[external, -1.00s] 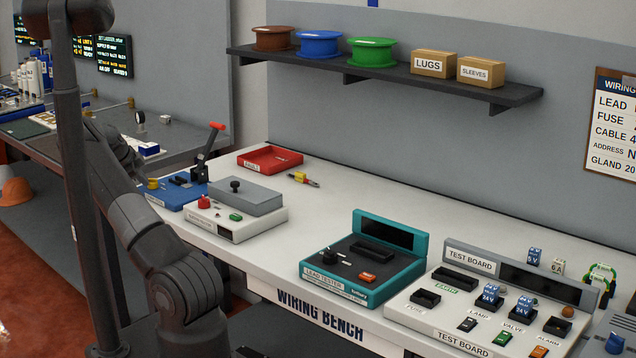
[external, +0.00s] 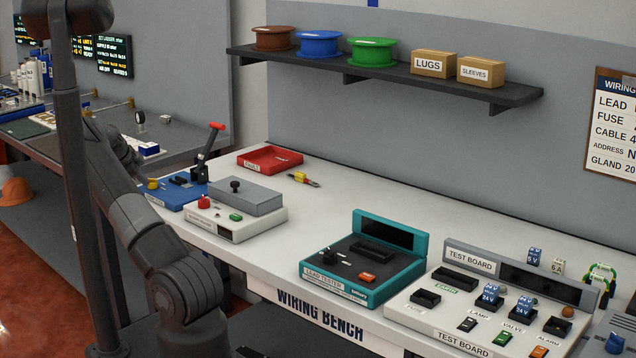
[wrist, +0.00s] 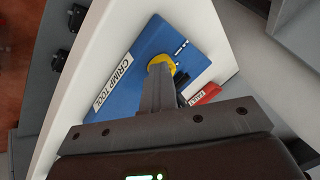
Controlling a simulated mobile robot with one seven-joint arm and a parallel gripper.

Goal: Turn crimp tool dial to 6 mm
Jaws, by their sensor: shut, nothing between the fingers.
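The crimp tool is a blue flat base (external: 181,196) at the far left end of the white wiring bench, with a black lever topped by a red handle (external: 217,126). Its yellow dial (external: 153,184) is near its left side. In the wrist view the labelled blue base (wrist: 130,77) fills the middle, and the yellow dial (wrist: 172,60) shows just beyond my fingertips. My gripper (wrist: 160,66) is shut and empty, its fingers over the dial and partly covering it. I cannot tell whether they touch, and the dial's setting is not readable. The gripper is not distinguishable in the external view.
A red tray (external: 270,159) stands behind the tool. A grey-and-white box with a red knob (external: 204,202) sits close to its right. The teal lead tester (external: 390,290) and test board (external: 440,317) are farther right. The bench centre is mostly clear.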

